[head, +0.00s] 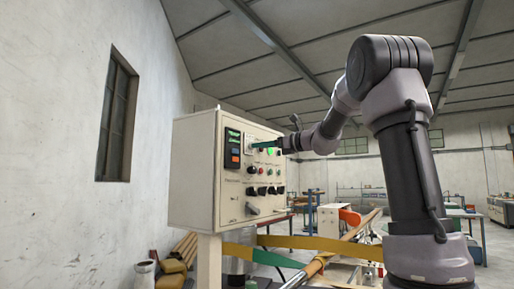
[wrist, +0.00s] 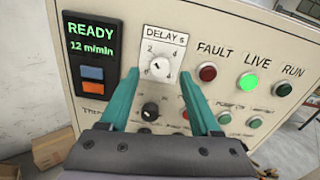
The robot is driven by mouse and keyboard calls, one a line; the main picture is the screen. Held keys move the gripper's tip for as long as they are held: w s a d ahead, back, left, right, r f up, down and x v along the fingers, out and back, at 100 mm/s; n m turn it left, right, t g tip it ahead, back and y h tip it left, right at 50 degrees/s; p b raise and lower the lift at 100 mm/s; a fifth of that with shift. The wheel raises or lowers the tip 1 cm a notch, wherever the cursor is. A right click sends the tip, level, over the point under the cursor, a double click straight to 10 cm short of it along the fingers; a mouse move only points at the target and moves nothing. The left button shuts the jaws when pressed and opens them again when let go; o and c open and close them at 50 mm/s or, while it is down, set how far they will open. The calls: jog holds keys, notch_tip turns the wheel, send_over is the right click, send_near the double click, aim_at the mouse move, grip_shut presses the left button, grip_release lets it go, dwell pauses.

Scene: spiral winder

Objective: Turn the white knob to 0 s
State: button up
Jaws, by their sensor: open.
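The white knob (wrist: 160,68) sits in the middle of a white dial plate (wrist: 164,42) marked DELAY s on the control panel. Printed numerals ring the knob, but I cannot read its pointer setting for certain. In the wrist view my gripper (wrist: 158,77) is open, with one teal finger at the left of the knob and one at the right. A gap shows on both sides, and the jaws hold nothing. In the head view my gripper (head: 262,146) is close in front of the panel's upper part, by the dial plate (head: 249,143), and the knob is not clear there.
The beige control box (head: 195,175) stands on a post. A display reading READY, 12 m/min (wrist: 91,38) is left of the dial. FAULT (wrist: 208,71), LIVE (wrist: 248,82) and RUN (wrist: 283,89) lamps are at right; LIVE glows green. A black knob (wrist: 150,111) is just below.

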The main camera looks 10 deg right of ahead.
jog(key=shift+x, duration=1.4)
grip_shut()
jog(key=shift+n, duration=0.4)
jog(key=n, duration=1.7)
